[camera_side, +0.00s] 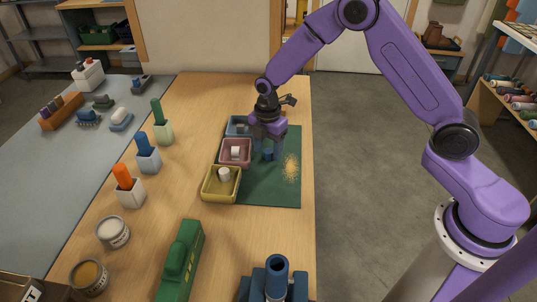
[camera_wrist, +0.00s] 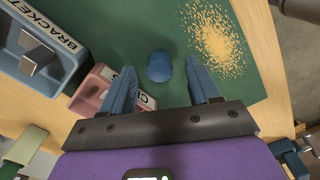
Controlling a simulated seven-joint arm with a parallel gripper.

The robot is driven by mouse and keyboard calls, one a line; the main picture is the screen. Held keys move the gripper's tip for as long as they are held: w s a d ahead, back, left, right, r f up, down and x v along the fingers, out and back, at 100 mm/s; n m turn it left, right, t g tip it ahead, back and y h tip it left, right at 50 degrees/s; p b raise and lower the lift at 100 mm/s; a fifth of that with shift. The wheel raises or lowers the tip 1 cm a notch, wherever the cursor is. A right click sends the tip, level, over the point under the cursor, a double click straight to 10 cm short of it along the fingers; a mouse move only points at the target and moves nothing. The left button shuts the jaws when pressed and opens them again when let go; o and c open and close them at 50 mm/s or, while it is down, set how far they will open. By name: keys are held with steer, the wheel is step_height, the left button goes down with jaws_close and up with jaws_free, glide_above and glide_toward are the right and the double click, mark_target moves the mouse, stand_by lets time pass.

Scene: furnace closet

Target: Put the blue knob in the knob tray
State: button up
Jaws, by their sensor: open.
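The blue knob (camera_wrist: 159,66) stands on the green mat (camera_wrist: 120,30), between and a little beyond the fingers of my gripper (camera_wrist: 160,72) in the wrist view. My gripper is open, with one blue finger on each side and nothing held. In the side view the knob (camera_side: 268,155) shows just below my gripper (camera_side: 268,143). Three trays line the mat's left side: blue (camera_side: 231,132), pink (camera_side: 222,158) and yellow (camera_side: 209,192). I cannot read which is the knob tray.
Sawdust (camera_side: 291,167) lies on the mat right of the knob. The pink and yellow trays each hold a pale piece. Several glue-like bottles, cans (camera_side: 113,232) and a green toy train (camera_side: 180,260) stand on the bench to the left and front.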

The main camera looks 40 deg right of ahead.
steer(key=shift+f, duration=0.3)
jaws_close()
steer(key=shift+r, duration=0.15)
